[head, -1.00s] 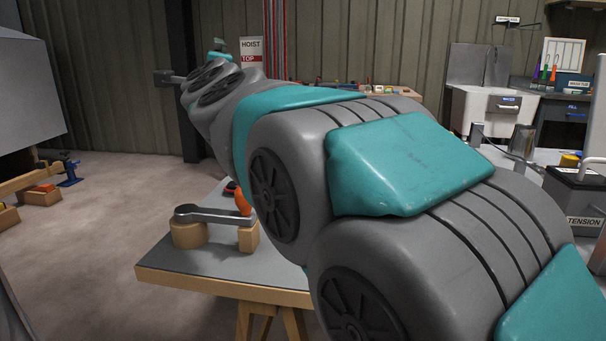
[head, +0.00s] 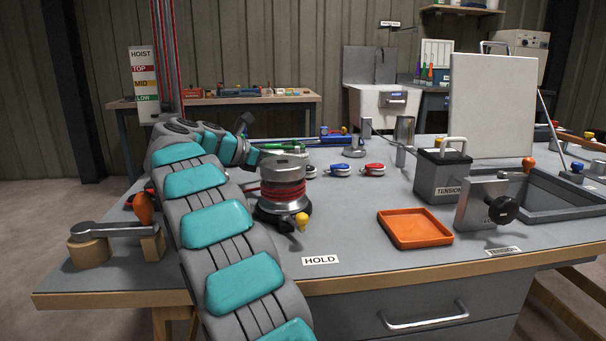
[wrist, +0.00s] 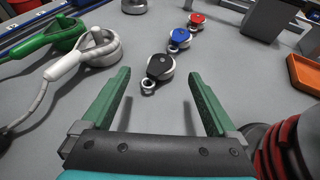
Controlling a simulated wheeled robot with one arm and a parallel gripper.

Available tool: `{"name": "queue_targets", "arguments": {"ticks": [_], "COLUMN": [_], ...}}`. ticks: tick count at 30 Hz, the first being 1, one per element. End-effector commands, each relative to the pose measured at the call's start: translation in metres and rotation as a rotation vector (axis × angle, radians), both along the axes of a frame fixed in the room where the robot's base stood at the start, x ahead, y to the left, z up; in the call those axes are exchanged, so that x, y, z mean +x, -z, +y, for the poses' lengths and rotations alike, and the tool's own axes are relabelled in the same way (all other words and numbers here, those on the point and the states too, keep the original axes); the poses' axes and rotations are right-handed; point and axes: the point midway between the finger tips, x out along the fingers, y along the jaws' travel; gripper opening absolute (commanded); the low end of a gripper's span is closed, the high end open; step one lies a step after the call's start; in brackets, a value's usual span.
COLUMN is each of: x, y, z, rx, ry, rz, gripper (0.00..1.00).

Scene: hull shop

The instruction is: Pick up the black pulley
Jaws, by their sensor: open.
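The black pulley (wrist: 160,67) lies on the grey bench top in the wrist view, with its small metal eye pointing toward me. In the head view it shows small just right of the winch (head: 308,171). My gripper (wrist: 159,74) is open and empty, its two green fingers apart on either side of the pulley's line. The pulley appears between and slightly beyond the fingertips; their height above the bench is hard to tell. In the head view my gripper (head: 262,152) is small, behind the winch.
A blue pulley (wrist: 179,38) and a red pulley (wrist: 196,20) lie beyond it. The red-roped winch (head: 284,190) stands close right of my gripper. An orange tray (head: 414,228) sits further right.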

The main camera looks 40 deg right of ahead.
Motion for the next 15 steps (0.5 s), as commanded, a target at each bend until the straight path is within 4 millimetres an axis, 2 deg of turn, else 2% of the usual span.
{"name": "queue_targets", "arguments": {"ticks": [15], "x": [-0.008], "y": [0.016], "z": [-0.042], "rx": [0.004], "ry": [0.01], "rz": [-0.002], "gripper": [0.94]}}
